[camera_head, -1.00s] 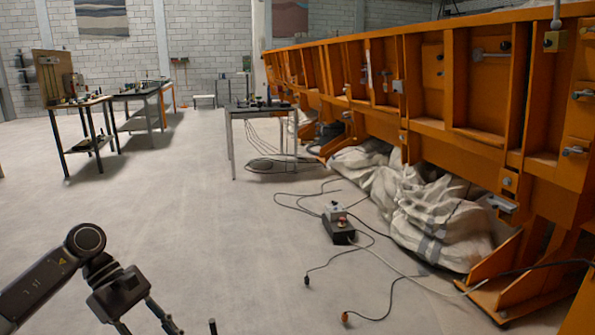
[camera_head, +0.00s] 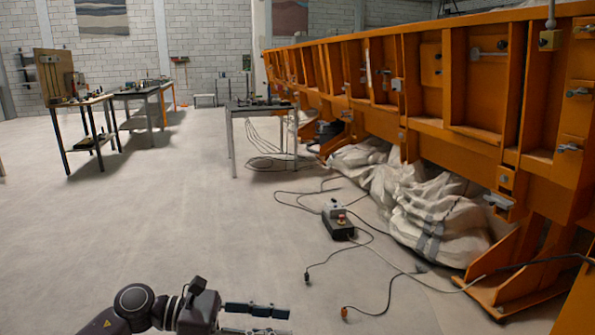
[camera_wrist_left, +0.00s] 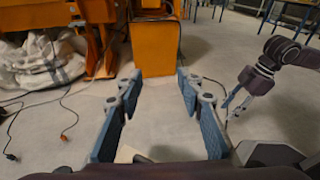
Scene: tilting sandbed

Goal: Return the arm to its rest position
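My left gripper (camera_head: 285,322) is low at the bottom of the head view, with its arm coming in from the left. It points right, above the bare floor, and its lower finger is partly cut off by the frame edge. In the left wrist view its two fingers (camera_wrist_left: 158,82) are spread wide, with nothing between them. My other arm shows at the right of the left wrist view, and its gripper (camera_wrist_left: 232,107) points down and left. Its small fingers look apart and empty. The right gripper does not show in the head view.
The orange sandbed frame (camera_head: 430,85) fills the right side, with white sacks (camera_head: 432,215) beneath it. A black power box (camera_head: 338,222) and loose cables lie on the floor. A grey table (camera_head: 262,110) stands further back.

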